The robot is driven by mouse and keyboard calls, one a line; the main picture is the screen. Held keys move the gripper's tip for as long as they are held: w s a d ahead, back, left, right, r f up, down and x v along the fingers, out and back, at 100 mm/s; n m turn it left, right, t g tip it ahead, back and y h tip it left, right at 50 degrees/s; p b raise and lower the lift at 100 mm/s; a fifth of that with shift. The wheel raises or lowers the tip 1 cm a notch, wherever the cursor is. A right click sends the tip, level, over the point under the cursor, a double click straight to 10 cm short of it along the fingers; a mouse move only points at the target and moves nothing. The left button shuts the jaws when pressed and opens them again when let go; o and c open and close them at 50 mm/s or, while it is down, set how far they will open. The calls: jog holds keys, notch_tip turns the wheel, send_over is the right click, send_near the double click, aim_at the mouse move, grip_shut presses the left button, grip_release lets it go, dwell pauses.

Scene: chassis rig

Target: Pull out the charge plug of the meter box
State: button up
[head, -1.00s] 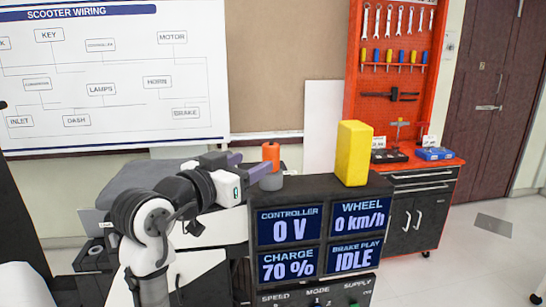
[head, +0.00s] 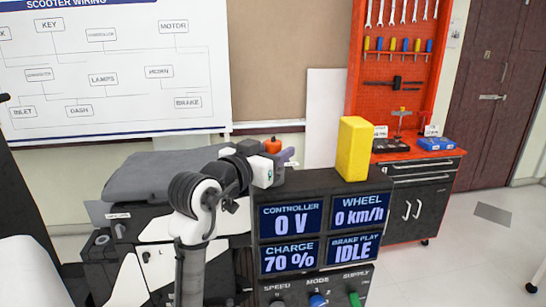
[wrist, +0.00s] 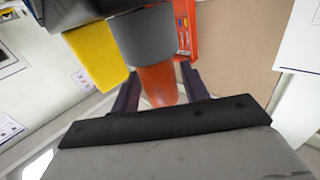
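The meter box (head: 317,187) stands at the middle of the head view, with lit displays on its front. The charge plug (head: 272,145) has an orange end and sits at the top left of the box, partly hidden by my gripper (head: 284,157). In the wrist view the orange charge plug (wrist: 158,84) joins a grey round base (wrist: 145,38). My gripper (wrist: 160,80) has its two purple fingers on either side of the orange part. Narrow gaps seem to show beside it, so the fingers look open around it.
A yellow block (head: 354,148) stands on top of the meter box, right of the plug; it also shows in the wrist view (wrist: 97,52). Knobs (head: 317,300) line the box's lower front. An orange tool board (head: 392,75) and dark cabinet (head: 420,200) stand behind at right.

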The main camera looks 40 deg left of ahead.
jog(key=c, duration=0.7)
jog(key=shift+c, duration=0.3)
jog(key=shift+r, duration=0.1)
